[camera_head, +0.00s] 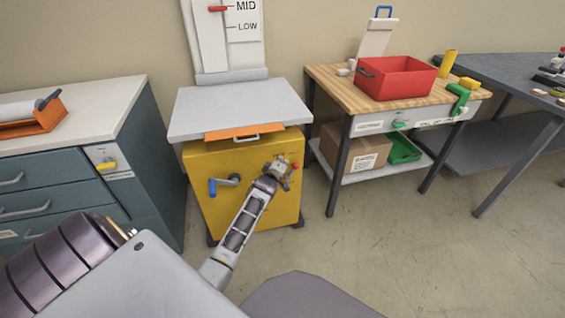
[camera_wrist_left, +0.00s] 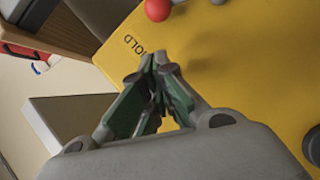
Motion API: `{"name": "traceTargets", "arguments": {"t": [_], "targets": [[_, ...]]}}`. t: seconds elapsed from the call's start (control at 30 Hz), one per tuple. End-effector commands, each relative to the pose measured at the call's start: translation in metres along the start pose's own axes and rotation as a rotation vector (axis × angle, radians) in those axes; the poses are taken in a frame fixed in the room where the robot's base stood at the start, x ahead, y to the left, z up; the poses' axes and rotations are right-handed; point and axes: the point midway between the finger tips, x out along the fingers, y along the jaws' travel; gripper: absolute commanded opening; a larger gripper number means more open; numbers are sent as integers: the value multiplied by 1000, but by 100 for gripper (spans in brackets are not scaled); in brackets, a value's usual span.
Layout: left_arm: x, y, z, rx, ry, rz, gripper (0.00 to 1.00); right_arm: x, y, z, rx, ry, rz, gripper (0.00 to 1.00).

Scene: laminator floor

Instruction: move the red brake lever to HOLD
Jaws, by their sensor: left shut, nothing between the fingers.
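The red ball knob of the brake lever (camera_head: 295,166) is at the right side of the yellow cabinet front (camera_head: 215,165). In the left wrist view the red knob (camera_wrist_left: 157,9) is at the top edge, mostly in frame, with a grey piece beside it. The word HOLD (camera_wrist_left: 134,45) is printed on the yellow panel below and left of the knob. My left gripper (camera_head: 281,165) is in front of the panel, just left of the knob. In the left wrist view its fingers (camera_wrist_left: 156,62) are closed together, with nothing between them, apart from the knob. My right gripper is not in view.
A blue-handled crank (camera_head: 224,185) sticks out on the cabinet's left side. A wooden bench (camera_head: 330,80) with a red bin (camera_head: 395,78) stands right. Grey drawers (camera_head: 60,185) stand left.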

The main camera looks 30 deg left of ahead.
Motion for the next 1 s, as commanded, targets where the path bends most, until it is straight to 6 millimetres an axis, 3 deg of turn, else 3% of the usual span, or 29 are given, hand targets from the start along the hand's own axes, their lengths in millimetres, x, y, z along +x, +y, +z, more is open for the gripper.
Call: {"name": "traceTargets", "arguments": {"t": [0.7, 1.0], "targets": [[-77, 5, 1, -1, -1, -3, 0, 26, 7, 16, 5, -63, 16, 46], [-93, 7, 1, 0, 0, -1, 0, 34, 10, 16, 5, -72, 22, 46]]}}
